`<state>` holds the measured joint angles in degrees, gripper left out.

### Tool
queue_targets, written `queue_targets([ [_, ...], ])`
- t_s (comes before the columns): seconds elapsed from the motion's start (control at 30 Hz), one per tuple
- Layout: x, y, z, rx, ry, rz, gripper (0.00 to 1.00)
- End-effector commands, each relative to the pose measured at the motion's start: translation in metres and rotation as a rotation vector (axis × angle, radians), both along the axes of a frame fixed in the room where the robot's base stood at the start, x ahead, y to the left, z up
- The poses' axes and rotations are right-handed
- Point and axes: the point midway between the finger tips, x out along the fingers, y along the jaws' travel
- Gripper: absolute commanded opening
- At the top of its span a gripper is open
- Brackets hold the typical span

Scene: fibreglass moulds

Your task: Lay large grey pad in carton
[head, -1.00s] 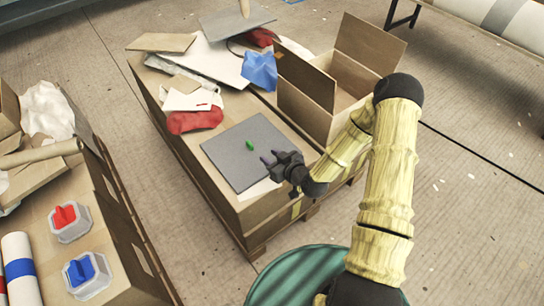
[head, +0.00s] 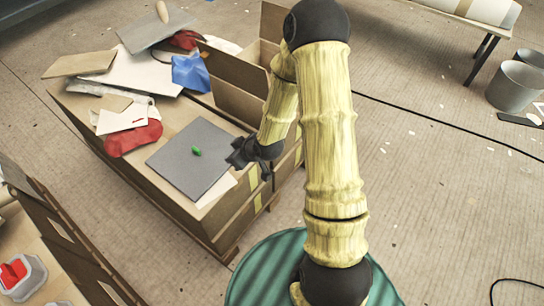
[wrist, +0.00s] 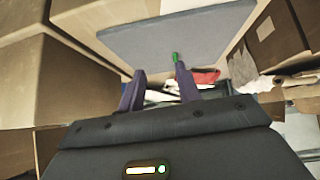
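The large grey pad (head: 188,172) lies flat on the cardboard-topped stack, with a small green tab (head: 196,152) standing on it. The pad (wrist: 180,38) and tab (wrist: 176,57) also show in the wrist view. My gripper (head: 234,156) is just off the pad's right edge, fingers pointing towards the tab. In the wrist view my gripper (wrist: 158,78) is open and empty, with the tab beyond the right fingertip. The open carton (head: 232,72) stands behind the pad, flaps up. My arm hides much of it, and its inside is mostly out of sight.
A red cloth (head: 133,138), a blue cloth (head: 189,72), a trowel-like board (head: 155,28) and loose sheets cover the stack's far left. A pale sheet (head: 217,190) sticks out under the pad. Another crate (head: 60,232) stands at lower left.

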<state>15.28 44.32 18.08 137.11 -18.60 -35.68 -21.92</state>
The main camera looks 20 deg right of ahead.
Motion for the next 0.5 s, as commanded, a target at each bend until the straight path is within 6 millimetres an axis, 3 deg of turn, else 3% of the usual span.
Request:
queue_targets([
  [0.27,-0.041,-0.040,0.059,-0.135,0.188,-0.179,0.34],
  [0.5,-0.095,-0.061,0.113,-0.158,0.335,-0.388,0.34],
])
